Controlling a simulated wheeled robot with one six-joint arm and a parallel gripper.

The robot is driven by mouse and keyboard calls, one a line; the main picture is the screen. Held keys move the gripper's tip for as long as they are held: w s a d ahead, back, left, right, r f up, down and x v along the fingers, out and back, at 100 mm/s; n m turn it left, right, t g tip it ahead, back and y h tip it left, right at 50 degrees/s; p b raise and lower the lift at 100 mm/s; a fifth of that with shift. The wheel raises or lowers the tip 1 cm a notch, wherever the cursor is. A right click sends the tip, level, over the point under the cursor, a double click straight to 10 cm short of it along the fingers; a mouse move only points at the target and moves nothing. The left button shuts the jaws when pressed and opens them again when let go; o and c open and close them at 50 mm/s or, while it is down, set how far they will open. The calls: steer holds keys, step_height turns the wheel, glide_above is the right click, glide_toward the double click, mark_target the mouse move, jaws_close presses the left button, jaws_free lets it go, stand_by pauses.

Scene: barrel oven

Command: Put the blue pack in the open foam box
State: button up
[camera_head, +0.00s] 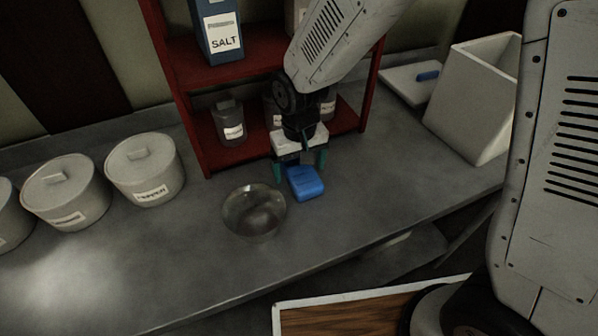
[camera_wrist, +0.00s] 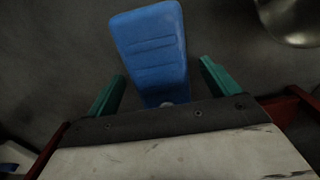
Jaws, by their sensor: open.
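The blue pack (camera_head: 305,182) lies on the grey counter in front of the red shelf. My gripper (camera_head: 300,172) is open just above the pack's shelf-side end, its green fingers pointing down. In the wrist view the pack (camera_wrist: 152,45) extends out from between the open fingers (camera_wrist: 160,88), with gaps on both sides. The white foam box (camera_head: 465,95) stands open at the right of the counter, tilted in the picture; its inside is mostly hidden. A flat white lid (camera_head: 412,84) with a blue handle lies beside it.
A glass bowl (camera_head: 254,211) sits close left of the pack. Several lidded white canisters (camera_head: 146,170) stand at the left. The red shelf (camera_head: 190,110) holds jars and a blue salt box (camera_head: 217,35) behind my gripper. The counter between the pack and foam box is clear.

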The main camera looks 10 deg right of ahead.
steer(key=shift+f, duration=0.5)
steer(key=c, duration=1.4)
steer(key=shift+o, duration=0.2)
steer(key=shift+r, duration=0.2)
